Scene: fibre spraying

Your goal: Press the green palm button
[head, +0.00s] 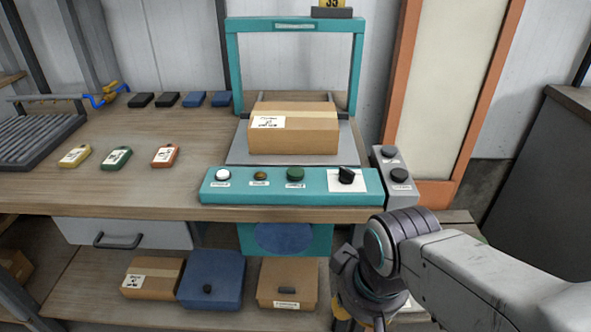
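The green palm button (295,174) is a dark green round cap on the teal control panel (220,194) at the table's front edge. It sits between a small amber button (260,176) and a black rotary switch (346,175) on a white plate. A white button (223,175) is at the panel's left end. My gripper (361,318) is low at the bottom edge, below and right of the panel and apart from the green button. Its fingertips are cut off, so its opening cannot be told.
A taped cardboard box (295,132) sits under the teal frame (233,70) behind the panel. A grey box (392,177) with two dark buttons adjoins the panel's right end. Small labelled packs (116,158) lie on the left tabletop. Boxes (213,276) stand on the lower shelf.

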